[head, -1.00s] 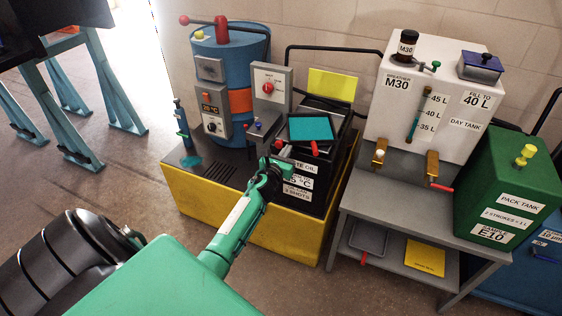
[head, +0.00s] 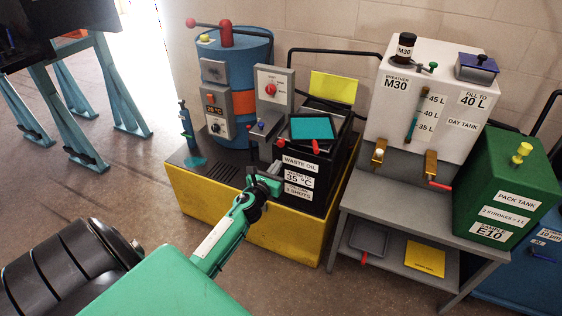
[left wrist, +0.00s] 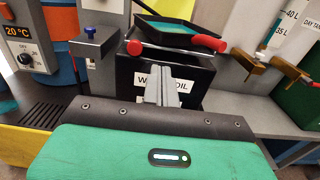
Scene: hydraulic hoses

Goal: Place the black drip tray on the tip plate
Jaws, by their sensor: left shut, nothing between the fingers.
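The black drip tray (head: 313,129), with a teal surface inside and a red handle, sits on top of the black waste oil box (head: 318,179). In the left wrist view the tray (left wrist: 180,32) looks tilted. A separate red knob on a bar (left wrist: 136,47) shows at the box's top left edge; I cannot tell whether this belongs to the tip plate, as the tray covers what is under it. My left gripper (head: 269,178) is shut and empty, in front of the box and below the tray. Its fingers (left wrist: 166,88) point at the box label. My right gripper is not in view.
A blue drum (head: 235,85) and grey control box (head: 272,90) stand left of the waste oil box on a yellow-sided base (head: 225,210). At right, a grey bench (head: 395,195) carries a white day tank and a green pack tank (head: 508,185). A grey tray (head: 368,238) lies on its lower shelf.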

